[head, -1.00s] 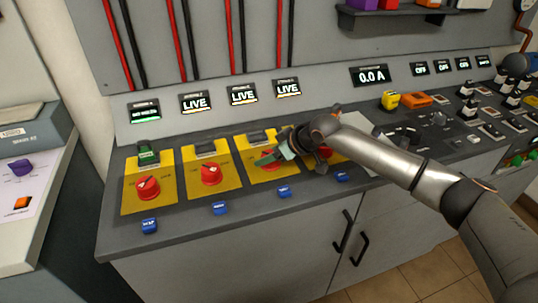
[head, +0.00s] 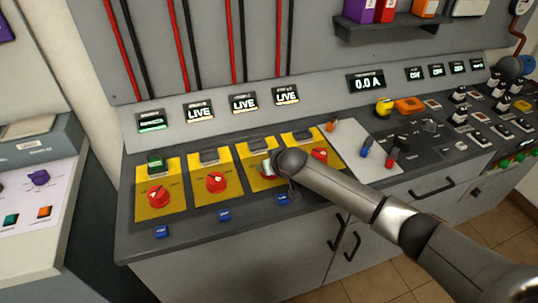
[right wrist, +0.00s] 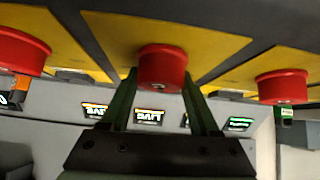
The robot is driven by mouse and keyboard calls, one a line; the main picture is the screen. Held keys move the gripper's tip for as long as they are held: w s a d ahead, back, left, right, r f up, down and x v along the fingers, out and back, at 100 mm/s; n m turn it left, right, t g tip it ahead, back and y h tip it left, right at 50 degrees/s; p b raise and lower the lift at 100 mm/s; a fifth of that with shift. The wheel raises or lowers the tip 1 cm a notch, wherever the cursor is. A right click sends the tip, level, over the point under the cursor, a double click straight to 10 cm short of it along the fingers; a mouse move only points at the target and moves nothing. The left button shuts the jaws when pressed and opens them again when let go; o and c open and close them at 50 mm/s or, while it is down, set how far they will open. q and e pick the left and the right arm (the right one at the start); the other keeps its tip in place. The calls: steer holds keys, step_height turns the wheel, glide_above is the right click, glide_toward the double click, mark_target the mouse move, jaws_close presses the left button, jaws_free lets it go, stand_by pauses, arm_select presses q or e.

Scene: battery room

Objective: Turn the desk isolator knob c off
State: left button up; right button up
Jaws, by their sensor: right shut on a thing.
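Several yellow isolator plates stand in a row on the grey desk, each with a red knob. My right gripper (head: 268,170) reaches down over the third plate from the left (head: 251,180) and mostly hides its knob, knob c. In the right wrist view, the green fingers of my right gripper (right wrist: 163,100) are closed on both sides of this red knob c (right wrist: 163,66). The display (head: 243,103) above the third plate reads LIVE. The angle of the held knob cannot be told. My left gripper is not in view.
Neighbouring red knobs stand on the second plate (head: 216,182) and the fourth plate (head: 319,155), close to my right gripper. Blue tags (head: 224,215) lie along the front. The first display (head: 151,121) is green. Small switches and levers (head: 391,163) stand to the right.

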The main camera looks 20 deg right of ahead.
steer(key=m+h, duration=0.2)
steer(key=m, duration=0.1)
steer(key=shift+s+a+f+p, duration=0.1)
steer(key=shift+p, duration=0.2)
steer(key=m+h+b, duration=0.1)
steer(key=m+h, duration=0.1)
steer(key=shift+f+m+g, duration=0.15)
steer(key=shift+m+g, duration=0.25)
steer(key=shift+f+m+g+h+b, duration=0.1)
steer(key=shift+m+g+h+b, duration=0.3)
steer(key=shift+m+h+b, duration=0.3)
steer(key=m+g+h+b, duration=0.1)
steer(key=m+b, duration=0.2)
steer(key=shift+d+h, duration=0.2)
steer(key=shift+h, duration=0.2)
arm_select(q)
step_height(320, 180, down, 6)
steer(key=b, duration=0.2)
arm_select(e)
steer(key=shift+d+r+m+g+h, duration=0.15)
steer(key=shift+m+g+h, duration=0.25)
steer(key=shift+m+g, duration=0.4)
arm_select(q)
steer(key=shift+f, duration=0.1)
arm_select(e)
steer(key=shift+s, duration=0.1)
steer(key=shift+r, duration=0.1)
steer(key=o, duration=1.4)
steer(key=shift+c, duration=0.2)
